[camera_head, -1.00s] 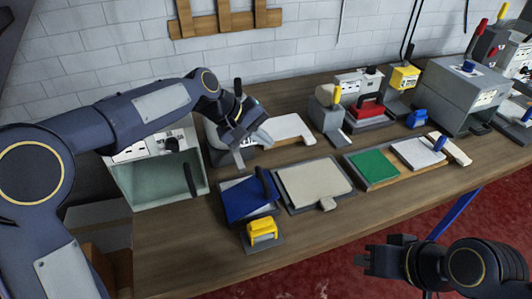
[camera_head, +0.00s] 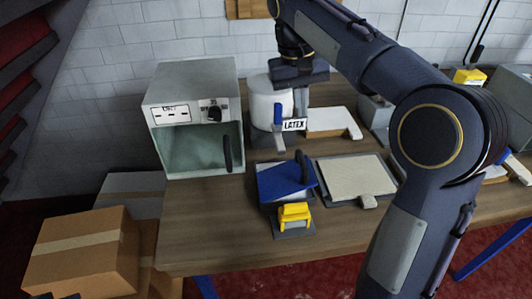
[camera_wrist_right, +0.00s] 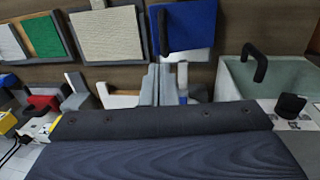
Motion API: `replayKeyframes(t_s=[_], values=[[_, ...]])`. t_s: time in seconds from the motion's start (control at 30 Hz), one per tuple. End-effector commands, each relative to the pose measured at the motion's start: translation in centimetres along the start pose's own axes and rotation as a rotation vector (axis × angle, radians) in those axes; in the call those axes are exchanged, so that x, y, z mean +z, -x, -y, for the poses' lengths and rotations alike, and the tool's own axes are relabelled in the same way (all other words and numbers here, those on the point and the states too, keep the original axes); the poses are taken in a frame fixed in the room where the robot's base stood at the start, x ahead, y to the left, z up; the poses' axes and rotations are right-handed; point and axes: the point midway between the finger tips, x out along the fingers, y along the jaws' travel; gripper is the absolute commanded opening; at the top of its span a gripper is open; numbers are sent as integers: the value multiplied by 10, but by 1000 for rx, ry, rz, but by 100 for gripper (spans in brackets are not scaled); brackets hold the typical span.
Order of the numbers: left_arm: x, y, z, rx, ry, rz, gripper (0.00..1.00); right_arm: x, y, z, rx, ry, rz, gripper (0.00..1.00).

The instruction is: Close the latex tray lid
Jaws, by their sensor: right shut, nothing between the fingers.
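A blue panel (camera_head: 284,184) with a black upright handle (camera_head: 303,165) lies over a grey tray on the bench; I take it for the lid. It looks slightly tilted, and light material shows along its edge in the right wrist view (camera_wrist_right: 187,25). Behind it stands a white pot with a LATEX label (camera_head: 294,125) and a blue lever (camera_head: 277,114). My right gripper (camera_head: 301,105) points down at the pot's right side, behind the label, apart from the lid. In the wrist view its fingers (camera_wrist_right: 166,68) are together and empty. Contact with the pot is unclear. My left gripper is out of view.
A yellow-handled tool (camera_head: 295,213) stands in front of the tray. A beige mat (camera_head: 351,175) lies right of it. A grey open-fronted box (camera_head: 190,90) stands left. Cardboard boxes (camera_head: 84,250) sit beside the bench. My right arm covers the bench's right part.

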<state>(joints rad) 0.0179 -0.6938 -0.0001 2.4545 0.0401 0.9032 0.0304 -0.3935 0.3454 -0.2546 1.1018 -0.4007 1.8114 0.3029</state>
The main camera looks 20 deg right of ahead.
Motion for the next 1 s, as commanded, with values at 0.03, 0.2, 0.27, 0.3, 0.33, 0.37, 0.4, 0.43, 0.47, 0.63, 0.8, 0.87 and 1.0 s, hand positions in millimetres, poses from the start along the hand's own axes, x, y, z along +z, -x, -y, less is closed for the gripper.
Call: replayKeyframes(t_s=[0.03,0.2,0.27,0.3,0.33,0.37,0.4,0.43,0.47,0.63,0.8,0.87,1.0], values=[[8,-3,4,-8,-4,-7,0,-4,1,3,18,-8,2,0],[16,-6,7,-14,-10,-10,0,-6,-6,5,36,-18,9,0],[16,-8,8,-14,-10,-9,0,-6,-14,4,36,-17,9,0],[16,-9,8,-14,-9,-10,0,-6,-20,4,35,-17,10,0],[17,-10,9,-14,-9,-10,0,-6,-26,4,35,-17,10,0],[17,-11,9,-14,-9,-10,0,-5,-32,4,35,-17,10,0],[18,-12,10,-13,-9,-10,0,-5,-41,3,35,-16,9,0],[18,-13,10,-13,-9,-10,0,-5,-48,3,35,-15,10,0],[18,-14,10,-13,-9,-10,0,-5,-54,3,34,-15,10,0],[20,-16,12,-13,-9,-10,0,-5,-90,2,34,-16,11,0],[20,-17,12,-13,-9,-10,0,-5,-118,1,33,-15,9,0],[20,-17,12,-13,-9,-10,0,-5,-124,1,32,-16,8,0],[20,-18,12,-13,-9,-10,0,-5,-134,0,32,-16,7,0]])
